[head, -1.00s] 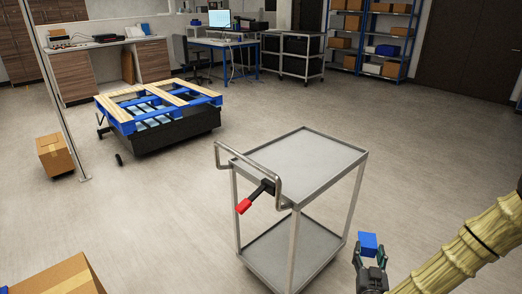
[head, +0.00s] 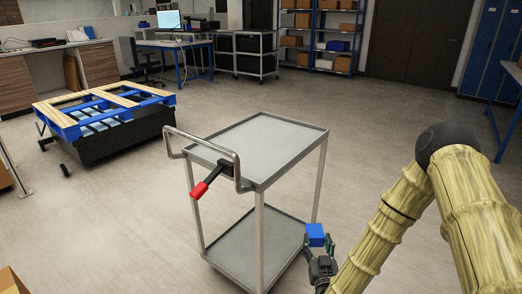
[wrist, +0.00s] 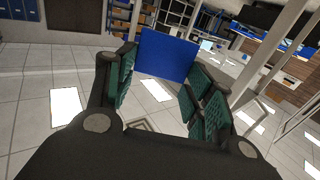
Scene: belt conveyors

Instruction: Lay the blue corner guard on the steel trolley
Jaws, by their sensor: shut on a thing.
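My gripper (head: 319,256) is shut on the blue corner guard (head: 315,234), which sticks up from between the fingers. In the wrist view the corner guard (wrist: 167,56) shows as a flat blue face between the green finger pads (wrist: 160,95). The steel trolley (head: 262,144) stands left of my gripper, with a bare top tray and a lower shelf (head: 255,245). The gripper and corner guard are at the trolley's right side, lower in the picture than its top. A push handle with a red-gripped lever (head: 199,190) is on the trolley's left end.
A blue and wooden pallet (head: 95,112) lies on a black cart (head: 112,140) at the left. A desk with a monitor (head: 169,20), a grey cart (head: 246,52) and shelves (head: 322,30) stand at the back. Open floor surrounds the trolley.

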